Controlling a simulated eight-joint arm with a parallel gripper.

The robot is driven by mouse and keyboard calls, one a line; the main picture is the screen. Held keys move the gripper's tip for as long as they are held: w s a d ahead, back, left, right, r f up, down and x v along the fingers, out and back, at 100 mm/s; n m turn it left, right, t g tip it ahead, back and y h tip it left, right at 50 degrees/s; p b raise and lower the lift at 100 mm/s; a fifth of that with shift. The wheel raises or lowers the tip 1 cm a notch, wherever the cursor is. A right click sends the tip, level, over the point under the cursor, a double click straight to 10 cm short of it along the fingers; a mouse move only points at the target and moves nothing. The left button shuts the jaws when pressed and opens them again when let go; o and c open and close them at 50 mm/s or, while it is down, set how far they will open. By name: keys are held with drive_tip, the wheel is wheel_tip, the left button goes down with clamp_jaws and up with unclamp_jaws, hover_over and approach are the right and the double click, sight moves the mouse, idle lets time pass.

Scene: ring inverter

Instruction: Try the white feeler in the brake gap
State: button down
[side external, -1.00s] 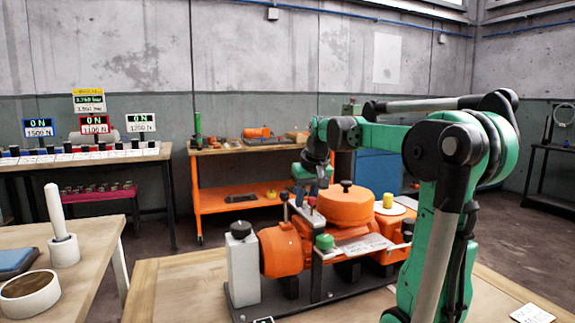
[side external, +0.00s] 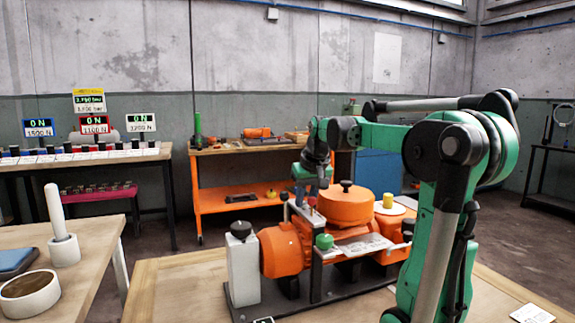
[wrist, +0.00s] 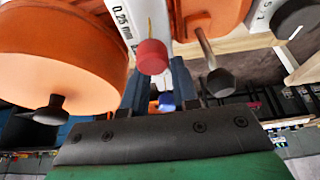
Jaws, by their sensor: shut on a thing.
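In the wrist view my gripper (wrist: 160,68) has its two blue-grey fingers on either side of a red knob (wrist: 152,57), which sits at the fingertips. A white strip marked "0.25 mm" (wrist: 122,22) runs behind the knob; I cannot tell whether it is the white feeler. A dark-tipped lever (wrist: 220,82) is just right of the fingers. In the side view my gripper (side external: 311,196) points down at the orange machine (side external: 286,250), near the orange drum (side external: 346,208). The fingertips are too small there to make out their contact, and the brake gap cannot be made out.
A white post with a black knob (side external: 243,265) stands at the machine's left. A green knob (side external: 324,241) is at its front. A yellow piece (side external: 388,201) stands on a white disc at the right. The wooden bench (side external: 180,285) is clear at front left.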

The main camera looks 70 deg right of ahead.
idle(0.4)
drive_tip(key=shift+r, duration=1.35)
drive_tip(key=c, duration=0.9)
unclamp_jaws()
drive_tip(key=shift+c, duration=0.2)
drive_tip(key=shift+v, duration=2.8)
